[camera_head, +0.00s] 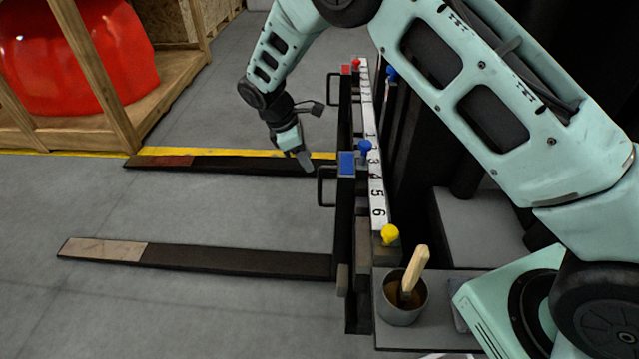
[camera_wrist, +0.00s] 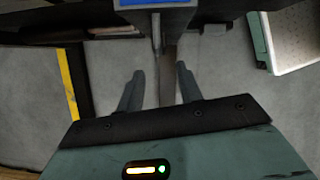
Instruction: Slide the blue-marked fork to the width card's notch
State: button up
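The blue-marked fork (camera_head: 240,262) is the nearer of two dark forks and has a pale tip. Its upright carries a blue square (camera_head: 346,164) and a black loop handle (camera_head: 322,186). The blue mark also shows at the top edge of the wrist view (camera_wrist: 150,3). My gripper (camera_head: 304,164) is just left of this upright, near the handle. In the wrist view my gripper (camera_wrist: 158,95) has its fingers apart. A narrow dark strip shows between them in the picture; I cannot tell whether it lies in their grasp. I cannot make out a width card or its notch.
A white numbered strip (camera_head: 376,185) runs along the carriage, with blue, red and yellow knobs. The red-marked fork (camera_head: 230,162) lies beyond. A pot with a brush (camera_head: 402,297) stands at right. A wooden crate holds a red object (camera_head: 75,60). Floor between the forks is clear.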

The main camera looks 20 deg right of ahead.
jog(key=b+x, duration=0.2)
jog(key=x, duration=0.7)
jog(key=shift+d+f, duration=0.1)
jog(key=shift+f, duration=0.25)
